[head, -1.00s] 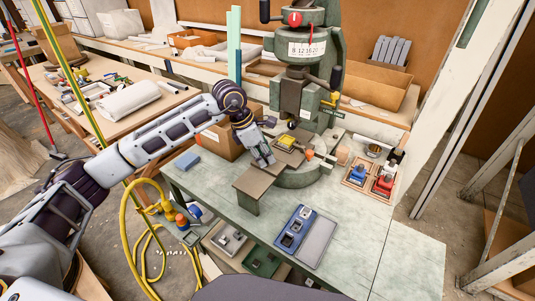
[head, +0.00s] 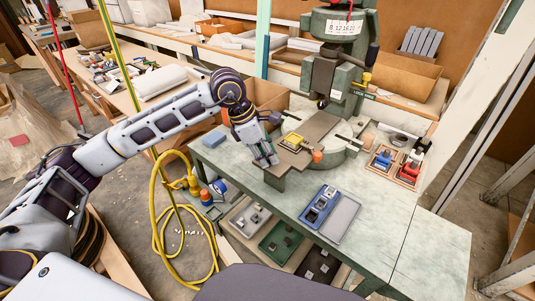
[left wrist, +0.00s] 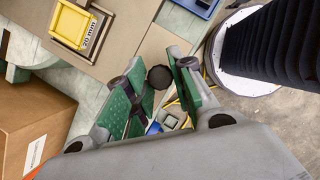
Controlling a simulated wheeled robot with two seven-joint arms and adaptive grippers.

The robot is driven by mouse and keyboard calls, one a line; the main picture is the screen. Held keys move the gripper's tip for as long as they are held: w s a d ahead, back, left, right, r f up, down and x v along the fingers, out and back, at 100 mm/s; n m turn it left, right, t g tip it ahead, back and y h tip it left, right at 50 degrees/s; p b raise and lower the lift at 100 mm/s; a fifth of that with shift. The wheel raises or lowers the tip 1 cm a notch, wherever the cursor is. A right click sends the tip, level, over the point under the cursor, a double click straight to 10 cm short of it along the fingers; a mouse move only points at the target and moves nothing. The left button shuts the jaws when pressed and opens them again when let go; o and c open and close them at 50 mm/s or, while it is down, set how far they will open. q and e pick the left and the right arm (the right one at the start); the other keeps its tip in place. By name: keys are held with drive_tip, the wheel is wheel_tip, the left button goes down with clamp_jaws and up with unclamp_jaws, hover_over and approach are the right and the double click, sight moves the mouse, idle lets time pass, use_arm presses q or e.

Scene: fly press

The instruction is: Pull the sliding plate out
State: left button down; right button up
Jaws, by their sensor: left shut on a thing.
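The brown sliding plate (left wrist: 122,30) carries a yellow block marked 20 mm (left wrist: 72,25), which also shows in the head view (head: 293,141). The plate sits on the bed of the green fly press (head: 342,75), with the block out in front of and to the left of the ram (head: 322,100). My left gripper (head: 268,160) is at the plate's near left side. In the left wrist view its green-padded fingers are around a dark round knob (left wrist: 160,78) and shut on it. The fingers hide part of the knob's mount. My right gripper is not in view.
A cardboard box (head: 262,100) stands behind my left gripper. A blue tray (head: 318,204) and a grey tray (head: 341,219) lie at the bench's front. A wooden tray (head: 407,173) is at the right. A yellow hose (head: 157,215) hangs left of the bench.

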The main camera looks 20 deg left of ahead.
use_arm(q)
drive_tip(key=c, duration=1.2)
unclamp_jaws()
drive_tip(key=shift+c, duration=0.2)
drive_tip(key=shift+r, duration=0.1)
drive_tip(key=v, duration=1.1)
drive_tip(key=shift+a+r, duration=0.3)
drive_tip(key=shift+r, duration=0.05)
